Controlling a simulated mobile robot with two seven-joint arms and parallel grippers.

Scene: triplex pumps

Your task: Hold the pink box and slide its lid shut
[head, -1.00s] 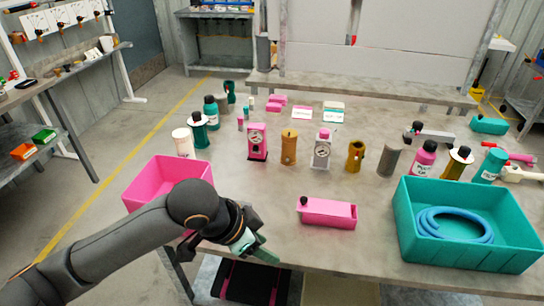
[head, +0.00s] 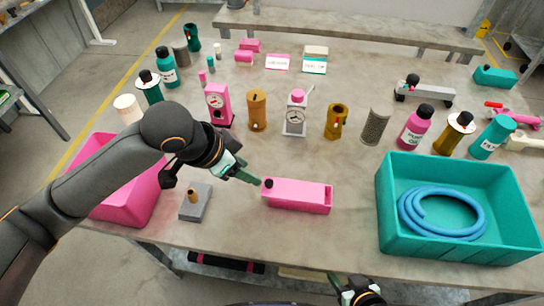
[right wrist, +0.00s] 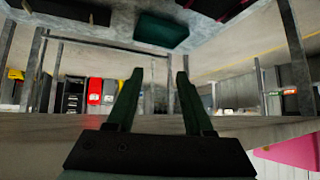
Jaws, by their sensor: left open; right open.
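The pink box (head: 300,196) lies on the table near its front edge, long side running left to right. A black knob (head: 268,183) stands on top at its left end, and a narrow recess shows at its right end. How far the lid is open, I cannot tell. My left gripper (head: 253,180) is open, its fingertips just left of the box near the knob; contact is unclear. My right gripper (head: 340,280) is low at the table's front edge, apart from the box. In the right wrist view its fingers (right wrist: 155,82) are spread with nothing between them.
A teal bin (head: 393,240) with a coiled blue hose (head: 440,212) stands right. A pink bin (head: 150,205) is left, partly behind my arm. A grey block (head: 196,208) with a brass peg sits left of the box. Bottles and gauges form a row behind; table around the box is clear.

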